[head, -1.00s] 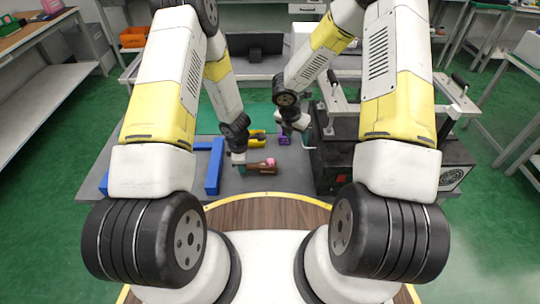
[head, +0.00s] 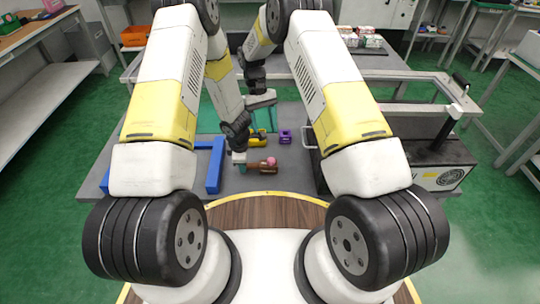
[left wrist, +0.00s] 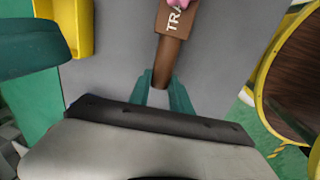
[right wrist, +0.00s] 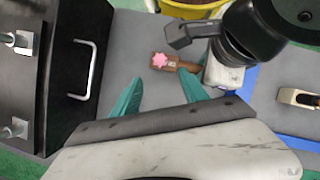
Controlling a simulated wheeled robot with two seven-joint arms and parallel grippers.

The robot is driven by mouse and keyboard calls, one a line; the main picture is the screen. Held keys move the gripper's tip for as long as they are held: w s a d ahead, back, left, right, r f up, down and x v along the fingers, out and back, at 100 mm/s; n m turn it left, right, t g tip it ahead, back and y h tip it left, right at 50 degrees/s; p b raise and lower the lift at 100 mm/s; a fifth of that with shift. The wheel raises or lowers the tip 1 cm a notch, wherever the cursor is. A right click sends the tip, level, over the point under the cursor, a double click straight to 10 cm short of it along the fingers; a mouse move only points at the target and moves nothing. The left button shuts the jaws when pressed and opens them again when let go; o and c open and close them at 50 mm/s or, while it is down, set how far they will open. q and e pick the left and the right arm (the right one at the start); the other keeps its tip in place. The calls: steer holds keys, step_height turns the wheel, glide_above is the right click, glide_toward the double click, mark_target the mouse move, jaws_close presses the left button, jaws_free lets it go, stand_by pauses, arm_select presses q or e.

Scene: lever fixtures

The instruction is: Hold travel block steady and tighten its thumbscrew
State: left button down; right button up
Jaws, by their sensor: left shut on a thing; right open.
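The travel block (head: 256,167) is a brown bar lying on the grey table, with a pink thumbscrew (head: 271,161) on its right end. My left gripper (left wrist: 163,88) is shut on the block's narrow brown stem. The block (left wrist: 172,50) shows the start of its lettering in the left wrist view, where the thumbscrew (left wrist: 180,4) is cut off by the top edge. In the right wrist view the thumbscrew (right wrist: 160,60) is star-shaped and the block (right wrist: 168,67) is seen from above. My right gripper (right wrist: 160,78) is open and empty, apart from the block; its teal fingers point towards it.
A blue frame (head: 214,168) lies left of the block. A black box (right wrist: 85,70) with a metal handle (right wrist: 90,72) stands to the right in the head view. Bare table lies between the block and box.

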mark_target(271, 159)
steer(key=x, duration=1.1)
steer(key=shift+f, duration=0.15)
jaws_close()
steer(key=shift+m, duration=0.3)
